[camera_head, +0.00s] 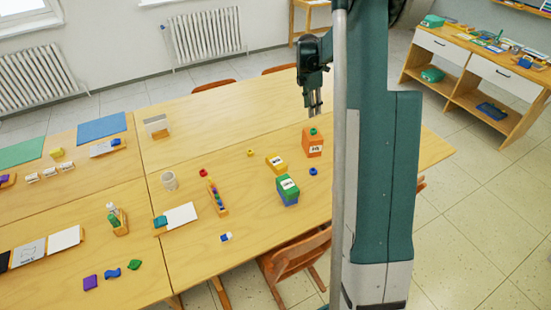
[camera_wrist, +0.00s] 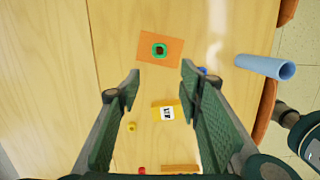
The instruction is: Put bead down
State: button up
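The green bead (camera_head: 314,131) sits on top of the orange block (camera_head: 313,147). In the wrist view the bead (camera_wrist: 159,50) shows as a green ring with a dark centre on the orange block (camera_wrist: 178,47). My gripper (camera_head: 314,112) is above and close to the block in the head view. In the wrist view my gripper (camera_wrist: 160,78) is open, its fingers wide apart with nothing between them. Other beads lie on the table: a blue one (camera_head: 313,171), a yellow one (camera_head: 250,153) and a red one (camera_head: 203,172).
A yellow labelled block (camera_head: 276,163) and a green block (camera_head: 288,188) on a blue one stand nearby. A bead rack (camera_head: 217,198) and a cup (camera_head: 169,180) are further left. Table (camera_head: 225,130) behind is bare.

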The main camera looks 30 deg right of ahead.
jog(key=s+a+r+m+t, duration=0.2)
jog(key=s+a+r+m, duration=0.2)
jog(key=s+a+r, duration=0.6)
jog(key=s+a+r+m+t, duration=0.1)
jog(key=s+a+r+m, duration=0.3)
jog(key=a+r, duration=0.7)
jog(key=s+a+f+m+t+y, duration=0.1)
jog(key=s+a+m, duration=0.3)
jog(key=s+a, duration=0.6)
jog(key=s+a+f+m+t, duration=0.2)
jog(key=s+a+m, duration=0.3)
jog(key=s+a, duration=0.5)
jog(key=s+t, duration=0.1)
jog(key=s, duration=0.5)
jog(key=shift+a+f+y, duration=0.15)
jog(key=shift+f+y, duration=0.15)
jog(key=shift+y, duration=0.1)
